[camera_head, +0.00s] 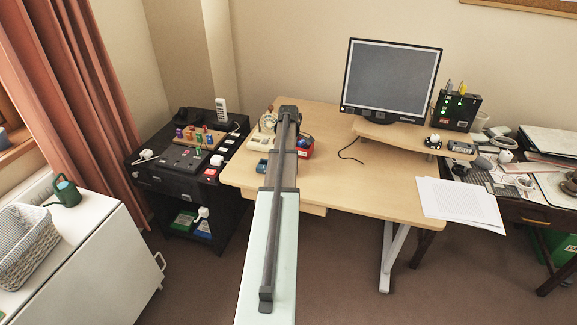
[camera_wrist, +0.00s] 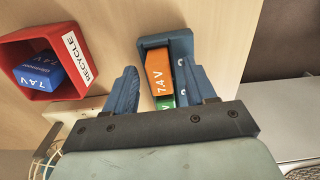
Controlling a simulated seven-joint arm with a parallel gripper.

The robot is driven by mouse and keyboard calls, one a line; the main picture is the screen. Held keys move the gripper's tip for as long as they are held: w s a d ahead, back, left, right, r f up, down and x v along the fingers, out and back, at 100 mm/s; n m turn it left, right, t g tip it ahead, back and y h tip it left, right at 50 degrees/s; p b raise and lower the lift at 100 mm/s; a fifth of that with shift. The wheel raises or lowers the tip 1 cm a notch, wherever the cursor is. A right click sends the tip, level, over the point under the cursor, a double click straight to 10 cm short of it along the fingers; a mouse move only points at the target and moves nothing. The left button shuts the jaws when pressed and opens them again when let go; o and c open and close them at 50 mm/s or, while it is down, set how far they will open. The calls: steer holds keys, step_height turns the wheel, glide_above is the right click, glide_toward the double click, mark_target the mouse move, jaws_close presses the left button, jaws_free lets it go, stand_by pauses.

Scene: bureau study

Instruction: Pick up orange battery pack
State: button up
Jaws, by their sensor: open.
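The orange battery pack (camera_wrist: 158,72), marked 7.4 V, sits in a blue-grey holder (camera_wrist: 180,41) on the wooden desk in the wrist view. A green pack (camera_wrist: 165,102) lies beside it in the same holder, partly hidden by my gripper. My gripper (camera_wrist: 160,85) is open, with its blue fingers on either side of the orange pack. Whether the fingers touch the holder, I cannot tell. In the head view the holder (camera_head: 262,165) shows small beside my arm, and the orange pack cannot be made out there.
A red RECYCLE box (camera_wrist: 75,55) holding a blue 7.4 V pack (camera_wrist: 40,76) stands left of the holder in the wrist view. The desk (camera_head: 330,183) has bare wood to the right of my arm. A monitor (camera_head: 391,78) stands at the back, papers (camera_head: 460,202) at right.

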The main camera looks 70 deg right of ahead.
steer(key=shift+f, duration=0.1)
steer(key=shift+c, duration=0.3)
steer(key=c, duration=0.9)
step_height(320, 180, up, 9)
steer(key=shift+r, duration=0.1)
steer(key=shift+w+r, duration=0.25)
steer(key=shift+w, duration=0.05)
steer(key=shift+n, duration=0.5)
steer(key=w, duration=0.6)
steer(key=shift+w+d+f, duration=0.1)
steer(key=shift+f, duration=0.1)
steer(key=shift+m, duration=0.5)
steer(key=w+d, duration=0.4)
steer(key=w+d+f, duration=0.1)
steer(key=w+d, duration=0.7)
steer(key=shift+w+d+f, duration=0.25)
steer(key=shift+w+f, duration=0.05)
steer(key=shift+w, duration=0.05)
